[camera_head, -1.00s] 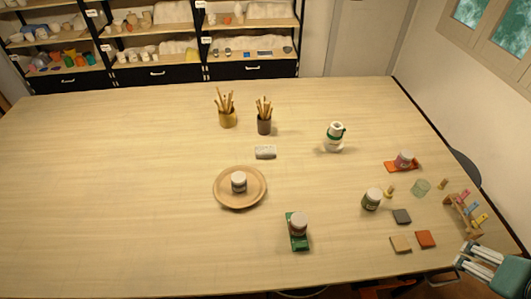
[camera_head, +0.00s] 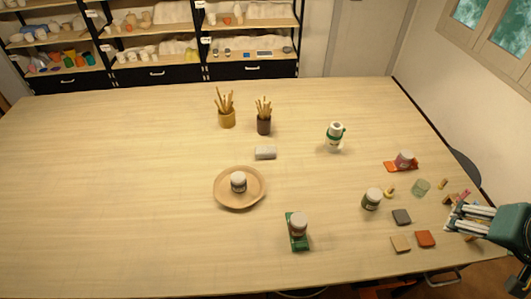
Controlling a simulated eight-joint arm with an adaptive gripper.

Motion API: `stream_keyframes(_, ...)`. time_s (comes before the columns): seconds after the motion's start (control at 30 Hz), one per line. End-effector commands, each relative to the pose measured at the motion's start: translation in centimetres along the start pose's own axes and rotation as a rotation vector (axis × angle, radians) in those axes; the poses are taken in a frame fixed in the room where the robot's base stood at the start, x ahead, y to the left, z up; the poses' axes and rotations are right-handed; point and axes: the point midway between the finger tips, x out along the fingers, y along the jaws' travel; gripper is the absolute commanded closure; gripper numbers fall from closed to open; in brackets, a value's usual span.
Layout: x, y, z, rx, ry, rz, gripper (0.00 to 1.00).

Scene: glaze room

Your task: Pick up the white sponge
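The white sponge (camera_head: 265,153) is a small, pale, block-shaped piece lying flat on the wooden table in the camera_head view. It lies near the middle, just in front of the dark brush cup and behind the round wooden plate. My gripper (camera_head: 450,218) is at the right edge of the table, far to the right of the sponge. Its fingers look apart with nothing between them. It partly hides a small wooden rack with coloured pieces.
Brush cups (camera_head: 227,119) (camera_head: 264,125) stand behind the sponge. A plate (camera_head: 227,203) holds a jar (camera_head: 239,182). A white-green bottle (camera_head: 335,137), jars (camera_head: 371,199) (camera_head: 299,224) (camera_head: 404,159), a glass (camera_head: 421,187) and tiles (camera_head: 402,217) (camera_head: 425,239) stand rightward. The table's left is clear.

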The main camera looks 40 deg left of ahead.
Motion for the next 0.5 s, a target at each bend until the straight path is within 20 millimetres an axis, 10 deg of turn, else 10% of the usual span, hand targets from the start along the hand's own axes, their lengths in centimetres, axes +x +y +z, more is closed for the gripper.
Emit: stream_keyframes(0.5,2.5,-7.5,-7.8,-0.090,-0.091,-0.062,0.25)
